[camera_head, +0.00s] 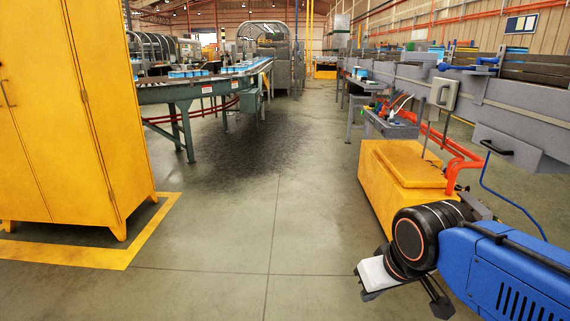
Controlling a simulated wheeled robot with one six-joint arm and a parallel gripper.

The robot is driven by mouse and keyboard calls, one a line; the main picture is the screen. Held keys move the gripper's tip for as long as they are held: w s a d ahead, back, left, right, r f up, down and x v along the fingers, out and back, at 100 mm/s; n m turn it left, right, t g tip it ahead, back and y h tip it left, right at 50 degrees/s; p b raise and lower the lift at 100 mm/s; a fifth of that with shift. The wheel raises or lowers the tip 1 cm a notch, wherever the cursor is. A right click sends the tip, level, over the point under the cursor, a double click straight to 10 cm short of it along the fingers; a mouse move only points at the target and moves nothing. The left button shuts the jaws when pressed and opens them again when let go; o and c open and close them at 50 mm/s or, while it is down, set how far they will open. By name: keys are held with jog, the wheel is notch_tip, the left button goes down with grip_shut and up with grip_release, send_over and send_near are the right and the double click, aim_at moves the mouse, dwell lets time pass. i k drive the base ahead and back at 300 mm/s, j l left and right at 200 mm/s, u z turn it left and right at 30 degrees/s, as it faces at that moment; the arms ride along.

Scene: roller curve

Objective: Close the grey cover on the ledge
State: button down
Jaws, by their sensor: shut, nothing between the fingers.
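A grey box-like cover (507,151) with a black bar handle (497,147) is on the front of the long grey ledge (525,103) at the right. Its front panel looks tilted; I cannot tell from this view how far open it is. My gripper (371,279) is at the lower right, at the end of my blue arm and black wrist. It is shut with nothing seen in it. It is well below and left of the cover, apart from it. My wrist hides part of the gripper.
A yellow box (402,180) stands on the floor left of the cover, with a small table (390,126) of tools behind. Orange pipes (459,154) and a blue cable (513,205) run below the ledge. A yellow cabinet (62,110) stands left. The middle floor is clear.

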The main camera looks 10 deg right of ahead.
aim_at(481, 213)
jog(key=i+z, duration=0.35)
jog(key=i, duration=0.45)
jog(key=i+j+z, duration=0.15)
jog(key=i+z, duration=0.2)
jog(key=i, duration=0.45)
jog(key=i+z, duration=0.1)
jog(key=z, duration=0.35)
jog(key=i+z, duration=0.1)
jog(key=z, duration=0.3)
jog(key=i+j+z, duration=0.1)
jog(key=z, duration=0.35)
jog(key=k, duration=1)
